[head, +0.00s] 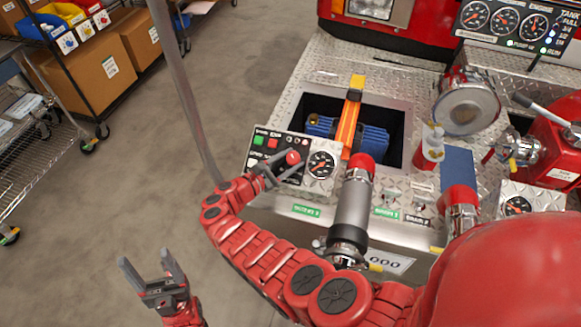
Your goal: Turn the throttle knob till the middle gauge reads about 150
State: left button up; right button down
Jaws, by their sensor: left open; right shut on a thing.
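The throttle knob (293,157) appears as a small red knob on the small control panel (262,138) at the front of the metal deck. My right gripper (283,168) is at this panel, with its fingers shut on the knob and partly hiding it. The middle gauge (505,20) is the centre dial of three on the black panel at the top right. Its needle is too small to read surely. My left gripper (152,268) is open and empty over the floor at the lower left, away from the panel.
Another gauge (321,165) sits right of the knob. A thick hose fitting with a red cap (359,167) stands beside it. A grey pole (185,90) rises left of the panel.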

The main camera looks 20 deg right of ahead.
jog(key=shift+a+f+m+g+b, duration=0.1)
jog(key=shift+f+m+g+b, duration=0.1)
jog(key=shift+m+g+b, duration=0.85)
jog(key=b, duration=0.2)
jog(key=shift+b, duration=0.4)
jog(key=m+g+b, duration=0.2)
jog(key=b, duration=0.3)
jog(key=m+g+b, duration=0.1)
jog(key=g+b, duration=0.1)
jog(key=b, duration=0.4)
jog(key=shift+w+f+m, duration=0.15)
jog(key=shift+f+m, duration=0.05)
jog(key=shift+m, duration=0.15)
jog(key=shift+r+m+b, duration=0.25)
jog(key=shift+m+b, duration=0.05)
jog(key=shift+b, duration=0.95)
jog(key=shift+c, duration=1.4)
grip_release()
jog(key=shift+r, duration=0.15)
